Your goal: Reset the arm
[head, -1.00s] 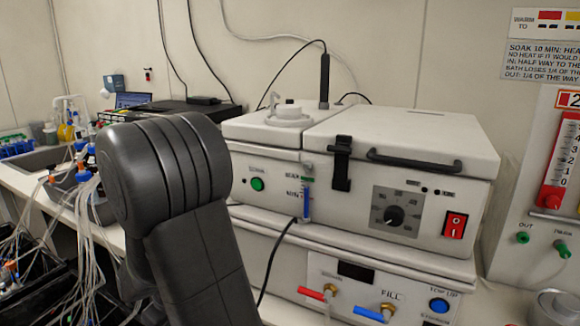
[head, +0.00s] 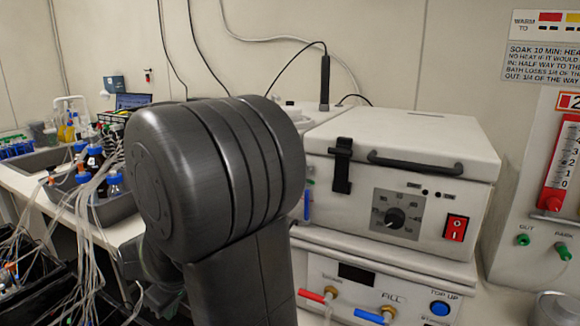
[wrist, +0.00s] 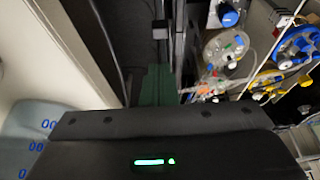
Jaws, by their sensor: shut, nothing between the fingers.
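My arm is the large dark grey rounded joint and link (head: 215,170) in the middle of the head view. It stands in front of the left part of a white lidded bath unit and hides it. My gripper (wrist: 160,140) shows in the wrist view as a wide black body with a lit green strip, across the bottom. The head view does not show the gripper clearly.
The white bath unit (head: 400,140) with a black handle stands close right of my arm. A panel with a red gauge (head: 560,165) is at far right. Blue-capped bottles with tubing (head: 95,160) stand at left. The wrist view shows vessels and tubing (wrist: 225,50) at upper right.

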